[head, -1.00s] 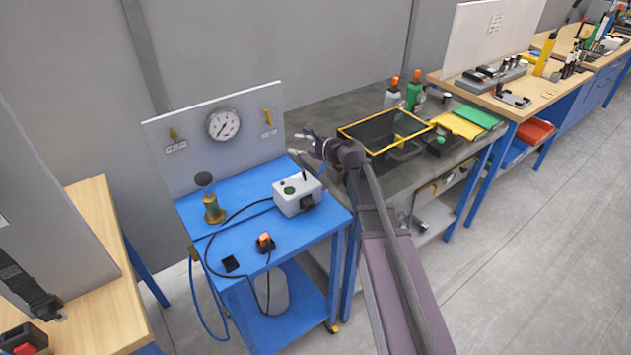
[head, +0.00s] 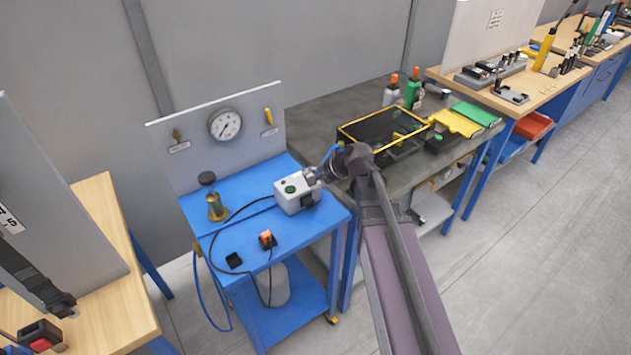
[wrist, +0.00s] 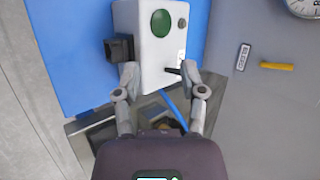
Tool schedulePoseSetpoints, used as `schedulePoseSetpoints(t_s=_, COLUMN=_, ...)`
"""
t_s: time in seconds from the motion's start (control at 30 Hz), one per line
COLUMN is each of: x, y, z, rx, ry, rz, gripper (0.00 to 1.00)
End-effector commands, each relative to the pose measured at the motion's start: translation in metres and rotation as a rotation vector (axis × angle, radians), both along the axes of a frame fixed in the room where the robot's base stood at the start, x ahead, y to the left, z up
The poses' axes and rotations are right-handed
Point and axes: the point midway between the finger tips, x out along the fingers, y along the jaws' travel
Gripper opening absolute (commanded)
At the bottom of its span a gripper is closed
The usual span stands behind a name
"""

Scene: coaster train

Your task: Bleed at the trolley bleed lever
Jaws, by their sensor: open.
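The trolley's upright grey panel (head: 205,147) carries a yellow lever (head: 268,116) at its right, with a small label under it that seems to read BLEED. The yellow lever also shows at the right of the wrist view (wrist: 277,66), apart from my fingers. A brass-coloured lever (head: 176,134) sits at the panel's left above another label. My gripper (head: 313,178) is open at the right side of the grey box (head: 291,202) on the trolley. In the wrist view my open fingers (wrist: 160,72) appear on either side of the box's lower end and its small black toggle (wrist: 173,71). Contact is unclear.
A round gauge (head: 225,124) is on the panel between the levers. The blue trolley top (head: 225,235) bears a brass cup-like fitting (head: 216,205), an orange switch (head: 267,239) and a black cable. A grey bench with a yellow-edged case (head: 385,128) stands to the right.

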Motion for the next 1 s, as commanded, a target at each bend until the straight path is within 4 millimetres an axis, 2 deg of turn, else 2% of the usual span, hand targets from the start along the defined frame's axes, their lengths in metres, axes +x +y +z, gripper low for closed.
schedulePoseSetpoints(t_s=0.2, x=-0.013, y=-0.008, z=-0.003, rx=-0.08, ry=-0.009, rz=0.062, gripper=0.53)
schedulePoseSetpoints(t_s=0.77, x=-0.019, y=-0.011, z=-0.006, rx=-0.115, ry=-0.012, rz=0.091, gripper=0.53)
schedulePoseSetpoints(t_s=0.87, x=-0.027, y=-0.016, z=-0.011, rx=-0.162, ry=-0.015, rz=0.128, gripper=0.53)
schedulePoseSetpoints(t_s=1.0, x=-0.05, y=-0.031, z=-0.022, rx=-0.287, ry=-0.017, rz=0.235, gripper=0.53)
